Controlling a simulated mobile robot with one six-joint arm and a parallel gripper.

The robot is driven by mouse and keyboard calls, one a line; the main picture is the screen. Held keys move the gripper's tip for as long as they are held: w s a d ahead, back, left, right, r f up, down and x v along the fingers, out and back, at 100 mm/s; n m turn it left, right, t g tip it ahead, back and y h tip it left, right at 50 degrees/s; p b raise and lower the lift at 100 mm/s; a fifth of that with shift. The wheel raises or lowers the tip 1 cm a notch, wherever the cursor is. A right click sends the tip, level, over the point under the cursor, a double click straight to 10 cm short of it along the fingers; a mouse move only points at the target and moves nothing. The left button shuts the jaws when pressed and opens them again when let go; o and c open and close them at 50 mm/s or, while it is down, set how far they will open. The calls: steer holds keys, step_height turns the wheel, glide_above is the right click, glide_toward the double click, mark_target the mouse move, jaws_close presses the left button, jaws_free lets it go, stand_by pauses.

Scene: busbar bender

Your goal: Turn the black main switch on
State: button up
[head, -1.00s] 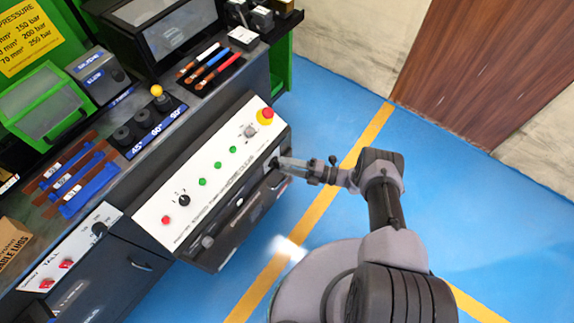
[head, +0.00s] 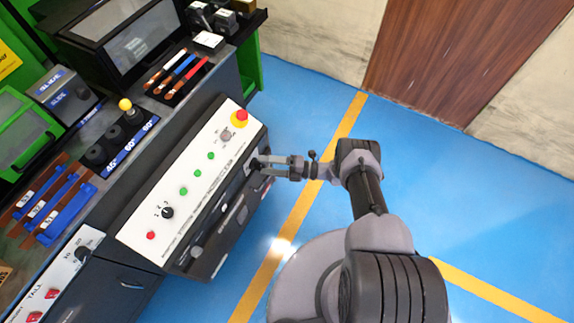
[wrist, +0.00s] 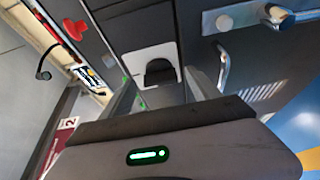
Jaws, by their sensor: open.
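The black main switch (wrist: 159,71) is a black knob on a pale plate on the dark cabinet front, in the middle of the wrist view. In the head view it (head: 255,164) is partly hidden at my fingertips. My gripper (head: 261,166) is open at the cabinet front, below the right end of the white control panel. In the wrist view my gripper (wrist: 159,88) has one finger on each side of the knob. I cannot tell whether either finger touches it.
The white control panel (head: 148,232) carries a red emergency stop (head: 240,118), green buttons and a black selector (head: 167,212). A metal handle (wrist: 223,68) stands out right of the switch in the wrist view. Blue floor is clear to the right of the cabinet.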

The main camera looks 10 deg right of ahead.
steer(key=v, duration=1.7)
steer(key=shift+s+d, duration=0.2)
